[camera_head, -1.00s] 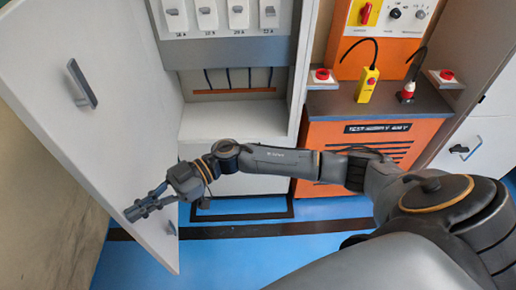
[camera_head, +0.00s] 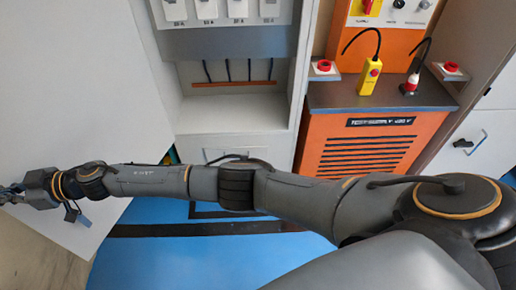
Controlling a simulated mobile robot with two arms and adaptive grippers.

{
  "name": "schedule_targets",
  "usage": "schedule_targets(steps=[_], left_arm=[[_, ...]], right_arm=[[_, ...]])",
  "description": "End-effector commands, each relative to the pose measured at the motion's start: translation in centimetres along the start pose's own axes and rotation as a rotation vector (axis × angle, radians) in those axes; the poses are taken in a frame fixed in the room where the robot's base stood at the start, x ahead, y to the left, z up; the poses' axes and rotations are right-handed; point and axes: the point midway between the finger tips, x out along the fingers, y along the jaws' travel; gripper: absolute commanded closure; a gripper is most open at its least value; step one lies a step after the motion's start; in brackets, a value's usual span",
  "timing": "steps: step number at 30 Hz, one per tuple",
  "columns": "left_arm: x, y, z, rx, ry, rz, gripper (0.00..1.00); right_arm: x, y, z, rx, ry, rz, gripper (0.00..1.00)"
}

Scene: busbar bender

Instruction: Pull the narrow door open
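The tall, narrow white door (camera_head: 80,95) stands swung open at the left of the head view, showing the cabinet interior. Its main handle is out of frame. My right arm crosses the picture from the right and passes in front of the door's lower part. My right gripper (camera_head: 12,193) is at the left edge, partly cut off, over the door's side. I cannot tell whether its fingers are open or touch the door. My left gripper is not in view.
The open cabinet (camera_head: 235,113) holds a row of breakers (camera_head: 205,10) and hanging cables. An orange machine (camera_head: 370,145) with a yellow pendant (camera_head: 368,78) and red buttons stands to its right. A white door with a dark handle (camera_head: 462,143) is at far right. Blue floor (camera_head: 200,260) shows below.

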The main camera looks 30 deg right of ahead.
Motion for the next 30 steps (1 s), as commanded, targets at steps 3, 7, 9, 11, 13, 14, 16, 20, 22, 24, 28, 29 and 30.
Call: schedule_targets(steps=[3, 7, 9, 11, 13, 14, 16, 20, 22, 24, 28, 29, 30], left_arm=[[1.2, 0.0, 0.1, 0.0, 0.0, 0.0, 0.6], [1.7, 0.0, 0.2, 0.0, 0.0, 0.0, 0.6], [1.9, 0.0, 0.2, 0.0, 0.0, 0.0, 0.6], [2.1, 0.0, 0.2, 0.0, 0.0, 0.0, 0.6], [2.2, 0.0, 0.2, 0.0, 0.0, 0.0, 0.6], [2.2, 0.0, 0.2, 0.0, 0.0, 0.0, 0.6], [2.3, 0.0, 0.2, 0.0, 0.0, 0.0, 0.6], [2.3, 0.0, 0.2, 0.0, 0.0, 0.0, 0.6], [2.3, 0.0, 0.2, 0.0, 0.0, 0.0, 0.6], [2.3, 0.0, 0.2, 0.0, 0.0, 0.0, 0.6], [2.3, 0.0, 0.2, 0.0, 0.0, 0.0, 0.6], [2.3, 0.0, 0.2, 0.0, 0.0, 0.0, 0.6], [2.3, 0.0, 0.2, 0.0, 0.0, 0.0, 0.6]], right_arm=[[1.6, 0.7, 0.2, -0.001, 0.001, 0.028, 1.0], [2.7, 1.4, 0.1, 0.0, 0.001, 0.052, 1.0], [3.2, 1.7, 0.1, 0.0, 0.001, 0.062, 1.0], [3.5, 1.9, 0.1, 0.0, 0.0, 0.068, 1.0], [3.7, 2.1, 0.0, -0.001, 0.0, 0.075, 1.0], [3.8, 2.2, 0.0, -0.001, 0.001, 0.076, 1.0], [3.9, 2.2, 0.0, 0.0, 0.001, 0.079, 1.0], [4.0, 2.3, 0.0, 0.0, 0.0, 0.081, 1.0], [4.0, 2.3, 0.0, 0.0, 0.0, 0.081, 1.0], [4.0, 2.3, 0.0, 0.0, 0.0, 0.081, 1.0], [4.0, 2.3, 0.0, 0.0, 0.001, 0.081, 1.0], [4.0, 2.3, 0.0, 0.0, 0.001, 0.081, 1.0], [4.0, 2.3, 0.0, 0.0, 0.001, 0.081, 1.0]])
